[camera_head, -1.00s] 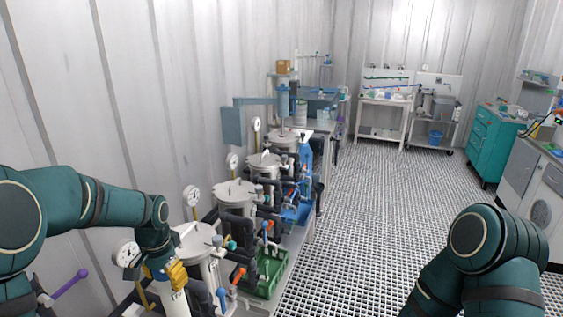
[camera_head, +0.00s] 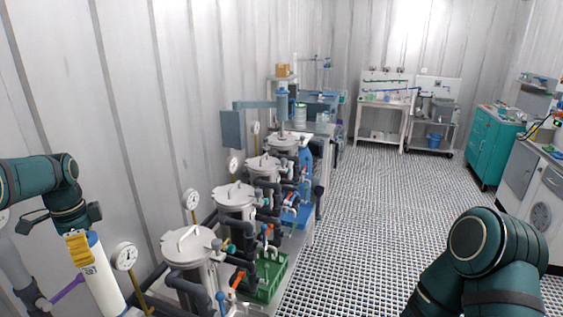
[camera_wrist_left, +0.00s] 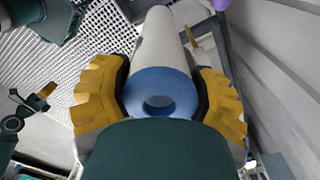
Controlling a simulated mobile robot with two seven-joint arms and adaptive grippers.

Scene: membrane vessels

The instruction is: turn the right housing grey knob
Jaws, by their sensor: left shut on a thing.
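My left gripper (camera_head: 78,248) has yellow fingers and is shut on a white cylinder (camera_head: 106,280) near its upper end, at the lower left. In the left wrist view the fingers grip either side of the cylinder's blue ring-shaped end (camera_wrist_left: 160,92). The cylinder is slightly tilted in the head view. A grey housing-like tube (camera_head: 22,262) with a purple lever (camera_head: 68,288) stands left of it, partly cut off. I cannot make out a grey knob there. A small dark and yellow shape at the left of the wrist view may be my right gripper (camera_wrist_left: 30,103); its opening is unclear.
Several steel vessels (camera_head: 192,246) with gauges (camera_head: 124,256) and dark pipes line the wall right of the cylinder. A green crate (camera_head: 268,276) stands beside them. The grating floor (camera_head: 385,205) is clear; a teal cabinet (camera_head: 494,145) stands at right.

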